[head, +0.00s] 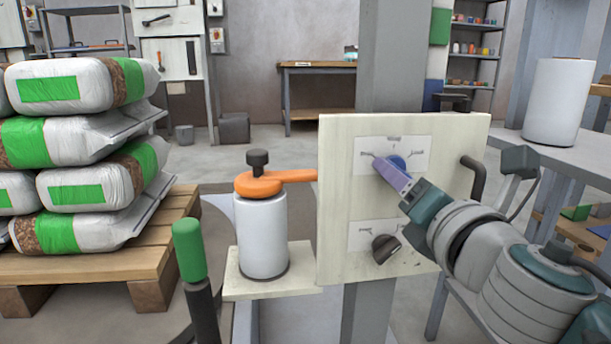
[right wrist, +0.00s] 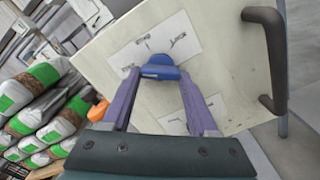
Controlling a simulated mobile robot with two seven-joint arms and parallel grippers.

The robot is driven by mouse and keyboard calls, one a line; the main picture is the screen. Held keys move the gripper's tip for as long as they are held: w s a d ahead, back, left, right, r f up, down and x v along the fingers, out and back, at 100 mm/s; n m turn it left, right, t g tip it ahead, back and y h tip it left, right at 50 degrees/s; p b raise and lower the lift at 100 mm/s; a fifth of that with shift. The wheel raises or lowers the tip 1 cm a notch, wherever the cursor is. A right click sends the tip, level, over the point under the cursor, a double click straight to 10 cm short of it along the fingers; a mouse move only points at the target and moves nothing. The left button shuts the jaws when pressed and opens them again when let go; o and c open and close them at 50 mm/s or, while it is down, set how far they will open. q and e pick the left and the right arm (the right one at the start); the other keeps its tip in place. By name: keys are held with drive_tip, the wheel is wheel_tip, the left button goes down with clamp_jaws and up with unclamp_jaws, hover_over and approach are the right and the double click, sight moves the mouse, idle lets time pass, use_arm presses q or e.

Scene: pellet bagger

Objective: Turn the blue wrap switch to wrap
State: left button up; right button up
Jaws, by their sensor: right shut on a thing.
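The blue wrap switch (head: 398,162) is on the upper label plate of a cream panel (head: 340,240). It also shows in the right wrist view (right wrist: 160,68), where its bar lies crosswise between my purple fingers. My right gripper (head: 390,172) comes in from the right and is shut on the switch, with a finger at each side. In the head view the fingers hide part of the switch. Small labels stand around it at left, top and right; they are too small to read surely. I cannot tell which label the switch points to. My left gripper is not in view.
A dark knob (head: 386,248) sits lower on the panel, and a dark handle (head: 474,178) at its right edge. Left of the panel are a white roll (head: 263,235) under an orange arm (head: 258,184), and a green-topped post (head: 189,250). Stacked bags (head: 70,145) stand far left.

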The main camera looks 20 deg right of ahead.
drive_tip(key=m, duration=1)
drive_tip(key=shift+a+r, duration=0.15)
drive_tip(key=shift+r, duration=0.1)
drive_tip(key=shift+m, duration=0.4)
drive_tip(key=o, duration=1.4)
drive_tip(key=p+v, duration=0.1)
drive_tip(key=v, duration=0.9)
drive_tip(key=shift+p, duration=0.4)
